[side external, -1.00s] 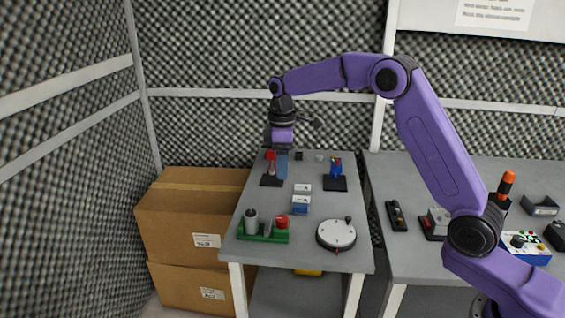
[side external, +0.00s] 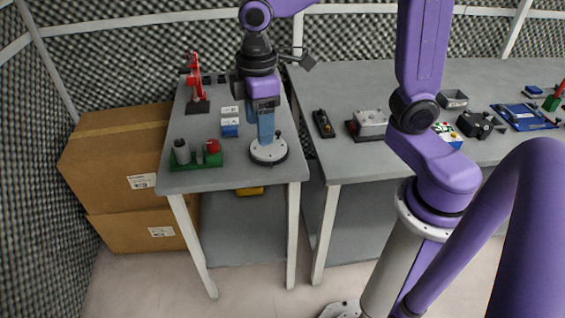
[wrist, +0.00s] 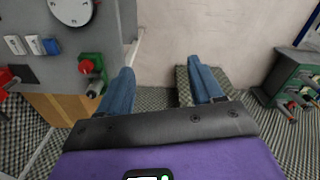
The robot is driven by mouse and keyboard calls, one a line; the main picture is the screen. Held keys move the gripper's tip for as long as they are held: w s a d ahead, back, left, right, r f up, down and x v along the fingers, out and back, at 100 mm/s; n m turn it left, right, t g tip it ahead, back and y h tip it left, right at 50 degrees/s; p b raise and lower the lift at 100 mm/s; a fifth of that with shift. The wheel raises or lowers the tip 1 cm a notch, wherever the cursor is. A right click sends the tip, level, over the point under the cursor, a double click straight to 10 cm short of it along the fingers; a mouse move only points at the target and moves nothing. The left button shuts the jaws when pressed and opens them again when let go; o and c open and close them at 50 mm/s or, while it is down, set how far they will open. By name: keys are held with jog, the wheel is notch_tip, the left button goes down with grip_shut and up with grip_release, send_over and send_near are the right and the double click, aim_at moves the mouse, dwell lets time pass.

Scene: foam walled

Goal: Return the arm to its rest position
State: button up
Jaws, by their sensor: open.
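My gripper (side external: 266,132) is purple and black with two blue fingers pointing down. In the side view its fingers overlap the white round dial (side external: 268,153) on the narrow grey table. The wrist view shows the two fingers of my gripper (wrist: 160,70) spread apart, with nothing between them but the floor and a dark textured area beyond. In that view the dial (wrist: 72,9) lies at the upper left, clear of both fingers. My gripper holds nothing.
The narrow table (side external: 190,107) also carries a red upright device (side external: 195,82), a blue-and-white block (side external: 230,128) and a green base with a red knob (side external: 212,147). Cardboard boxes (side external: 115,165) stand left. A wider table (side external: 345,83) with several devices is right.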

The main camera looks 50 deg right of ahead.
jog(key=s+d+f, duration=0.1)
jog(key=s+d, duration=0.2)
jog(key=s, duration=0.6)
jog(key=s+d+f+n, duration=0.1)
jog(key=s+d, duration=0.3)
jog(key=s, duration=0.5)
jog(key=shift+d+f, duration=0.15)
jog(key=shift+f, duration=0.4)
